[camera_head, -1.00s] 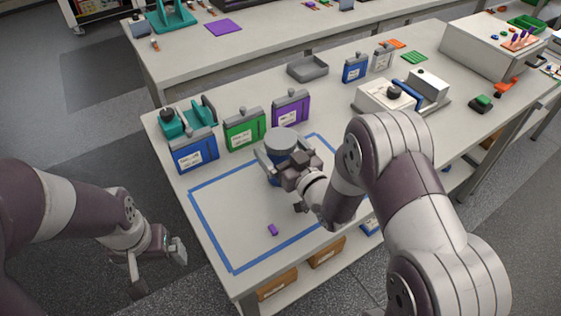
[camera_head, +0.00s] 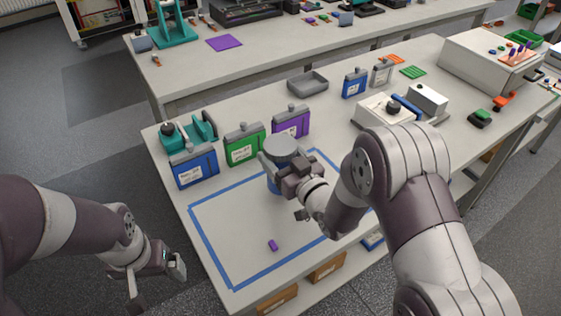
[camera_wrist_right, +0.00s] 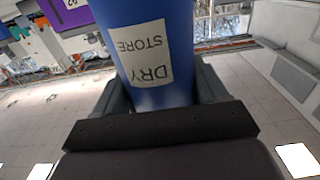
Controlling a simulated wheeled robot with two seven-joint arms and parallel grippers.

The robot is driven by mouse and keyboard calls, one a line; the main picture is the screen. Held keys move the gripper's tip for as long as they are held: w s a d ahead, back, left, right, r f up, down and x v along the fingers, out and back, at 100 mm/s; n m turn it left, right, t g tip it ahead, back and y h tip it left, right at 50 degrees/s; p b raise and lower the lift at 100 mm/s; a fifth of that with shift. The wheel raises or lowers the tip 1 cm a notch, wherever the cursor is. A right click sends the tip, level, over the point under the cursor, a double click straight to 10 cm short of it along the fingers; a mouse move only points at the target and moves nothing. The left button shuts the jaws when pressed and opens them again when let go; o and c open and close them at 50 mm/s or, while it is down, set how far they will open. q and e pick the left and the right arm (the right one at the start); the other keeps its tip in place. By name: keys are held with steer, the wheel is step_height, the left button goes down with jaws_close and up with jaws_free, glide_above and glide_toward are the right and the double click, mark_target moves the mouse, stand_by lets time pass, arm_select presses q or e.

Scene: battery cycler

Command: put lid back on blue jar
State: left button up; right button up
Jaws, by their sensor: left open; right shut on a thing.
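The blue jar (camera_head: 274,184) stands upright at the back of the blue-taped area. Its round grey top, which looks like the lid (camera_head: 281,148), sits over the blue body. My right gripper (camera_head: 281,166) is shut around the jar's upper part. In the right wrist view the blue jar (camera_wrist_right: 157,40) appears upside down with a "DRY STORE" label, a finger on each side. The grey top is hidden there. I cannot tell whether the jar touches the table. My left gripper (camera_head: 158,278) is open and empty, off the table's left edge.
A small purple block (camera_head: 273,245) lies inside the tape (camera_head: 208,241). A grey tray (camera_head: 307,83) is farther back. The taped area's left part is clear.

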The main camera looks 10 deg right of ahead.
steer(key=w+d+r, duration=0.5)
steer(key=d+r, duration=0.3)
steer(key=d, duration=0.2)
steer(key=shift+w+d+b, duration=0.2)
steer(key=shift+b, duration=0.15)
steer(key=shift+r, duration=0.1)
steer(key=o, duration=0.8)
steer(key=c, duration=0.8)
steer(key=shift+c, duration=0.2)
